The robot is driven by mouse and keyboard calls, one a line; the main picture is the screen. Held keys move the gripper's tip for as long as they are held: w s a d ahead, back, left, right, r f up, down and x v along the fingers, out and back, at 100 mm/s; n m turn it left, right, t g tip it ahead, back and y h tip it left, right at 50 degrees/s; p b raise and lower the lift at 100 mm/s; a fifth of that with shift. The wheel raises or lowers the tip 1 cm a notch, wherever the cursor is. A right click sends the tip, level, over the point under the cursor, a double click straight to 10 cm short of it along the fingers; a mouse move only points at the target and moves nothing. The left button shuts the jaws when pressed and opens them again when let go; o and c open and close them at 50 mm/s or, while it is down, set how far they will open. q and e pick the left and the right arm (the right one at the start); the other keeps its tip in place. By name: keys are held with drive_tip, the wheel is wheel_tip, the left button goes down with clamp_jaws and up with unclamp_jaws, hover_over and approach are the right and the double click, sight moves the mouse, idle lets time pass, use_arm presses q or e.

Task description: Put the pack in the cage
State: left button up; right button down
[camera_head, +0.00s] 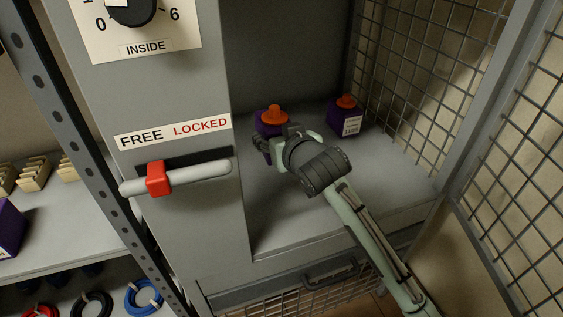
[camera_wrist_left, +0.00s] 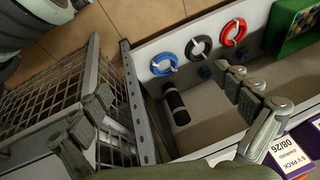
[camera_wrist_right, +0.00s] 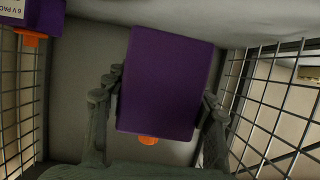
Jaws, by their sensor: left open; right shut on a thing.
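A purple pack with an orange top (camera_head: 268,129) is inside the cage (camera_head: 300,215), towards the back left of its grey floor. My right gripper (camera_head: 278,145) is shut on this pack. In the right wrist view the pack's purple face (camera_wrist_right: 165,85) fills the space between the fingers, with an orange part at its lower edge. Whether it touches the floor cannot be told. A second purple pack with an orange top (camera_head: 346,118) stands apart at the back right, and also shows in the right wrist view (camera_wrist_right: 42,14). My left gripper (camera_wrist_left: 168,95) is open and empty.
Wire mesh (camera_head: 425,70) bounds the cage's right side. A grey panel left of the opening carries a handle with a red block (camera_head: 158,178), below FREE and LOCKED. Another purple pack (camera_head: 10,228) is on the left shelf; coloured rings (camera_head: 145,297) lie lower.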

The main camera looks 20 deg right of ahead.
wheel_tip(320, 180, down, 4)
drive_tip(key=shift+r, duration=0.15)
use_arm(q)
drive_tip(key=w+d+r+m+t+h+b, duration=0.1)
drive_tip(key=w+d+r+t+h, duration=0.1)
drive_tip(key=w+d, duration=0.4)
drive_tip(key=shift+w+r+t, duration=0.45)
drive_tip(key=shift+w+t, duration=0.4)
drive_tip(key=shift+t, duration=0.35)
use_arm(e)
drive_tip(key=shift+f, duration=1.9)
drive_tip(key=shift+f, duration=0.15)
drive_tip(key=c, duration=0.6)
unclamp_jaws()
drive_tip(key=shift+f, duration=0.1)
drive_tip(key=shift+s+r, duration=0.2)
drive_tip(key=shift+s, duration=0.05)
use_arm(q)
drive_tip(key=s+a+f+g+y, duration=0.1)
drive_tip(key=s+a+f+g, duration=0.1)
drive_tip(key=s+a+g, duration=0.1)
drive_tip(key=shift+s+a+f+n+p, duration=0.2)
drive_tip(key=shift+s+a+n+p, duration=0.3)
drive_tip(key=shift+s, duration=0.55)
use_arm(e)
drive_tip(key=v, duration=1.1)
drive_tip(key=shift+s+r, duration=0.15)
drive_tip(key=shift+s, duration=0.1)
use_arm(q)
drive_tip(key=shift+a, duration=0.1)
